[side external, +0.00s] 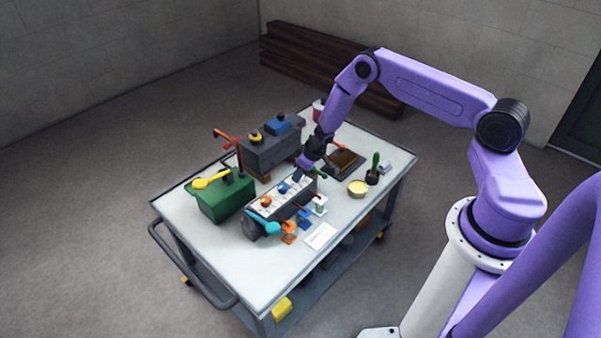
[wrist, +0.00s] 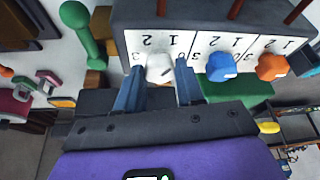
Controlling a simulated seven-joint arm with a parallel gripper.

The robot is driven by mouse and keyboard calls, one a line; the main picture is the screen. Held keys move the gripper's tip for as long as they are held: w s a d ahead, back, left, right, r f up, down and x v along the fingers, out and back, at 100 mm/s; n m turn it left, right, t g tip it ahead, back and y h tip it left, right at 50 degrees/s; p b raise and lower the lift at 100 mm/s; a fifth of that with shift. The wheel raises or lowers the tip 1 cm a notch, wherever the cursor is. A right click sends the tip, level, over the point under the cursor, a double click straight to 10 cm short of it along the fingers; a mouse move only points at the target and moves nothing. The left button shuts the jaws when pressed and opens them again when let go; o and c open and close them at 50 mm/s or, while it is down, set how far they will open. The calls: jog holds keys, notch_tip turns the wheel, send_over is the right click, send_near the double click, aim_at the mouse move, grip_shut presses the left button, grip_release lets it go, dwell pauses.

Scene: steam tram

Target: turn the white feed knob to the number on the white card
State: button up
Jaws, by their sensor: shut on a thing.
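In the wrist view the white feed knob (wrist: 160,68) sits on a white dial plate with the digits 1, 2 and 3 around it. My gripper (wrist: 161,74) is shut on the white knob, one finger on each side. I cannot tell which digit the knob points to. In the side external view my gripper (side external: 299,175) reaches down to the far end of the dark knob box (side external: 291,205) and hides the white knob. The white card (side external: 320,235) lies flat on the cart top in front of the box; its number is too small to read.
A blue knob (wrist: 222,66) and an orange knob (wrist: 271,67) sit beside the white one. A green box (side external: 221,203), a dark grey block (side external: 270,151) and a yellow bowl (side external: 357,187) stand around. Small coloured stands crowd the box's front.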

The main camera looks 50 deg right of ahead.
jog(key=n+y, duration=0.1)
jog(key=n, duration=0.4)
jog(key=shift+w+d+g+y, duration=0.1)
jog(key=shift+d+g+y, duration=0.1)
jog(key=shift+g+y, duration=0.2)
jog(key=n+g, duration=0.1)
jog(key=n, duration=0.1)
jog(key=n+y, duration=0.1)
jog(key=n, duration=0.2)
jog(key=shift+w+d+g, duration=0.1)
jog(key=shift+w+g, duration=0.1)
jog(key=shift+g, duration=0.2)
jog(key=n+g, duration=0.1)
jog(key=n, duration=0.4)
jog(key=shift+w+g, duration=0.2)
jog(key=shift+g, duration=0.2)
jog(key=n+g, duration=0.1)
jog(key=n, duration=0.2)
jog(key=n+g, duration=0.1)
jog(key=n, duration=0.1)
jog(key=shift+w+n, duration=0.15)
jog(key=shift+n, duration=0.25)
jog(key=o, duration=1)
jog(key=shift+o, duration=0.2)
